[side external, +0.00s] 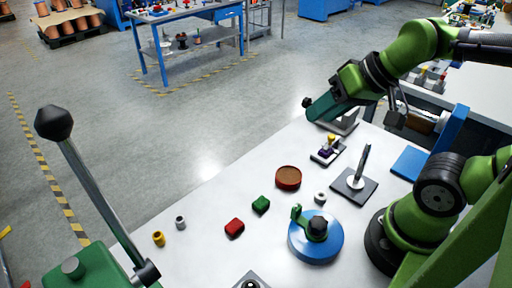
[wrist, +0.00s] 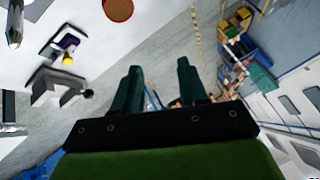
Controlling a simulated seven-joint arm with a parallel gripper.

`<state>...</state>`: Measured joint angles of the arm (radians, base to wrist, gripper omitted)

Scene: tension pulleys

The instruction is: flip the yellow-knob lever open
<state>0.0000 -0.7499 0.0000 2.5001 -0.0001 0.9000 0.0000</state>
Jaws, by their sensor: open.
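The yellow knob (side external: 331,139) tops a small lever device with a purple part on a grey base (side external: 328,157), near the table's far edge. In the wrist view, the yellow knob (wrist: 67,60) and purple part (wrist: 68,42) are at the left, clear of my fingers. My gripper (side external: 316,112) is above the table's far edge, beyond the lever and apart from it. Its two dark green fingers (wrist: 160,68) are spread and empty in the wrist view. In the side view the fingers overlap, so their gap is hidden.
A black knob (side external: 307,102) on another fixture is close to my gripper; it also shows in the wrist view (wrist: 87,93). A metal post on a dark plate (side external: 353,187), a brown disc (side external: 288,177) and a blue round base (side external: 316,248) stand nearby.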

